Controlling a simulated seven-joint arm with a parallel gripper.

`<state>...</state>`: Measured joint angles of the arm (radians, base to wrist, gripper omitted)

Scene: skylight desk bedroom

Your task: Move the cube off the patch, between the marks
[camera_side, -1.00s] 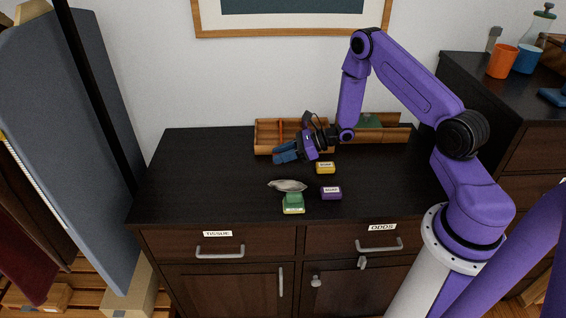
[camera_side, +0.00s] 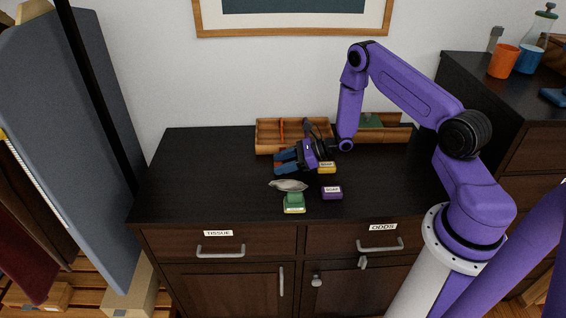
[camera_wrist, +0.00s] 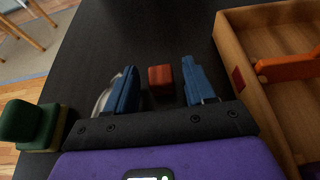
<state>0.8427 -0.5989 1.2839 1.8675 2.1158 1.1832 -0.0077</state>
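A small red-brown cube (camera_wrist: 160,78) lies on the dark cabinet top (camera_wrist: 95,50) in the wrist view. My gripper (camera_wrist: 159,68) is open, with a blue finger on each side of the cube and gaps between. I cannot tell how far the fingertips are above it. I cannot make out a patch under the cube or any marks.
A wooden divided tray (camera_side: 262,148) stands behind my gripper; its wall is at right in the wrist view (camera_wrist: 235,55). A silver dish (camera_side: 288,185), a green-and-yellow block (camera_side: 294,203), a purple block (camera_side: 331,193) and a yellow block (camera_side: 326,170) lie nearby. The left top is clear.

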